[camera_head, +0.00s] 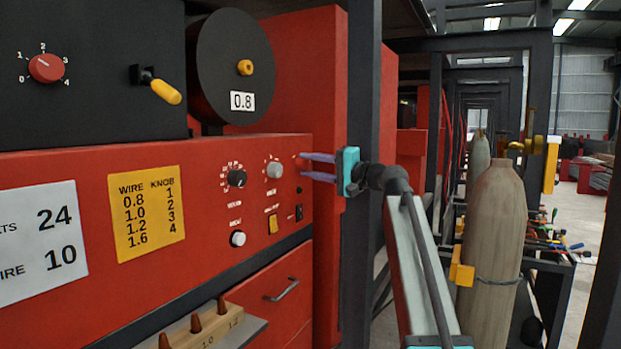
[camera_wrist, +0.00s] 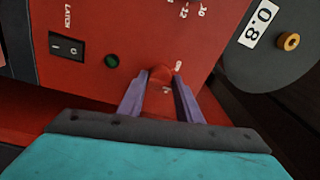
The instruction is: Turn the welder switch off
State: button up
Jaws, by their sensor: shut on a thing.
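My gripper (camera_head: 303,165) has two purple fingers and a teal body, and it reaches the right end of the red welder panel (camera_head: 212,208). In the wrist view the fingertips (camera_wrist: 162,76) are shut on a small red knob (camera_wrist: 161,73), with small white lettering beside it. I cannot read this lettering surely or tell the knob's setting. A black rocker switch (camera_wrist: 67,47) marked LATCH sits left of a dark green lamp (camera_wrist: 112,61) in the wrist view. The rocker also shows below the fingers in the head view (camera_head: 299,212).
Black and grey dials (camera_head: 236,178) (camera_head: 274,171), a white button (camera_head: 238,239) and a yellow switch (camera_head: 272,224) lie left of my gripper. A wire reel (camera_head: 230,65) is above. A dark post (camera_head: 361,90) stands right beside my wrist. A gas cylinder (camera_head: 494,240) stands further right.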

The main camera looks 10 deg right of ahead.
jog(key=n+b, duration=0.6)
jog(key=b, duration=0.1)
jog(key=n+g+y+b, duration=0.1)
jog(key=n+b, duration=0.2)
jog(key=shift+w+f+n, duration=0.1)
jog(key=shift+f+n, duration=0.2)
jog(key=shift+d+r+b, duration=0.1)
jog(key=shift+b, duration=0.2)
jog(key=o, duration=1)
jog(key=shift+r, duration=0.1)
jog(key=v, duration=1.3)
jog(key=shift+s+d, duration=0.3)
